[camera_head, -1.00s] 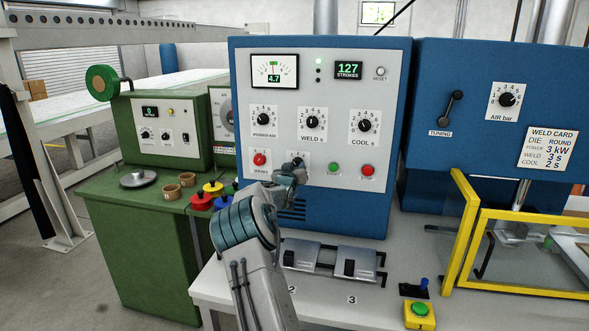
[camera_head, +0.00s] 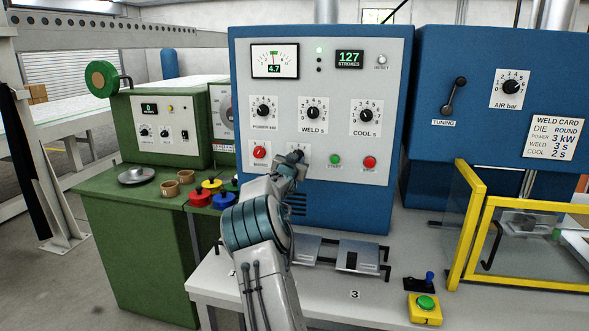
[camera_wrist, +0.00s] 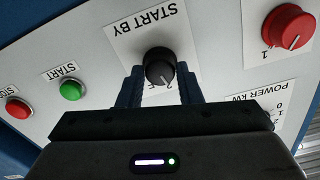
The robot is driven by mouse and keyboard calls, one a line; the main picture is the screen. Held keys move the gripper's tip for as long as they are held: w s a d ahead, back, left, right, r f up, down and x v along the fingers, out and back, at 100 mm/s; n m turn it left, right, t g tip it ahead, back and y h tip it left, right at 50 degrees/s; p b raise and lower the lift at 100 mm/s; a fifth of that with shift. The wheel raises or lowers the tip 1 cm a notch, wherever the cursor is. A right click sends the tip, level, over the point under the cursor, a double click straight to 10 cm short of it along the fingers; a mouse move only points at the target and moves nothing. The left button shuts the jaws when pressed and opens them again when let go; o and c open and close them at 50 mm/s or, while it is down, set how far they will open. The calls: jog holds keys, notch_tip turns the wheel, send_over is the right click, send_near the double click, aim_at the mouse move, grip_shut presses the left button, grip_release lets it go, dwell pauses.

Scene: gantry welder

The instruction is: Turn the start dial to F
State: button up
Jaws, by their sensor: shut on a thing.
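The start dial is a black round knob on a white plate marked START BY. It sits in the middle of the wrist view (camera_wrist: 160,68). My gripper (camera_wrist: 160,88) has its two dark fingers on either side of the knob, shut on it. A "2" and what looks like an "F" show by the knob's lower edge between the fingers. The knob's pointer is mostly hidden, so I cannot tell its exact setting. In the head view my gripper (camera_head: 294,160) reaches the dial's plate at the lower row of the blue welder panel, and my wrist covers most of the dial.
A red knob (camera_head: 260,152) is left of the dial. A green START button (camera_head: 335,159) and a red STOP button (camera_head: 370,162) are to its right. Power, weld and cool dials sit above. A yellow guard frame (camera_head: 467,225) stands right; a green bench (camera_head: 130,225) stands left.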

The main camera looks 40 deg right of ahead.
jog(key=m+b, duration=0.4)
jog(key=m, duration=0.6)
jog(key=shift+d+r+b, duration=0.1)
jog(key=shift+r+b, duration=0.05)
jog(key=shift+b, duration=0.25)
jog(key=shift+m, duration=0.4)
jog(key=o, duration=1)
jog(key=shift+d, duration=0.1)
jog(key=b+v, duration=0.4)
jog(key=v, duration=1)
jog(key=shift+w+b, duration=0.1)
jog(key=shift+b, duration=0.3)
